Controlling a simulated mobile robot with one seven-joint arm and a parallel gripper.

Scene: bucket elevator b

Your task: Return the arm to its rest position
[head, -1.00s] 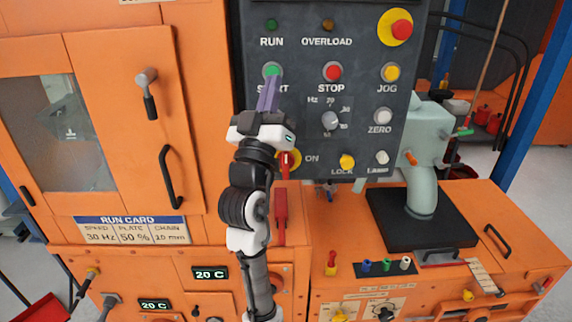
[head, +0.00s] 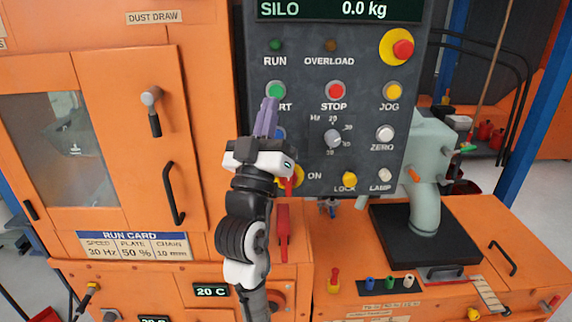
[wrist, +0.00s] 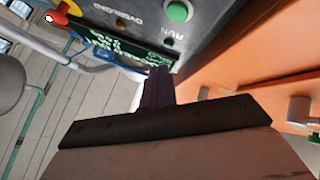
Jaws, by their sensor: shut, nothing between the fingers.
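My gripper (head: 267,118) is shut and empty, its purple fingers pointing up in front of the dark control panel (head: 312,110). In the head view its fingertips overlap the area just below the green START button (head: 276,90) and cover part of its label. Contact with the panel cannot be told. In the wrist view the shut fingers (wrist: 158,88) point toward the panel's display edge, and a green button (wrist: 178,11) shows beyond them.
The orange cabinet with a door handle (head: 172,194) is at left. A red STOP button (head: 335,91) and a selector knob (head: 333,139) are right of my gripper. A pale green machine (head: 426,180) stands on a black plate at right. A red lever (head: 283,232) hangs below the panel.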

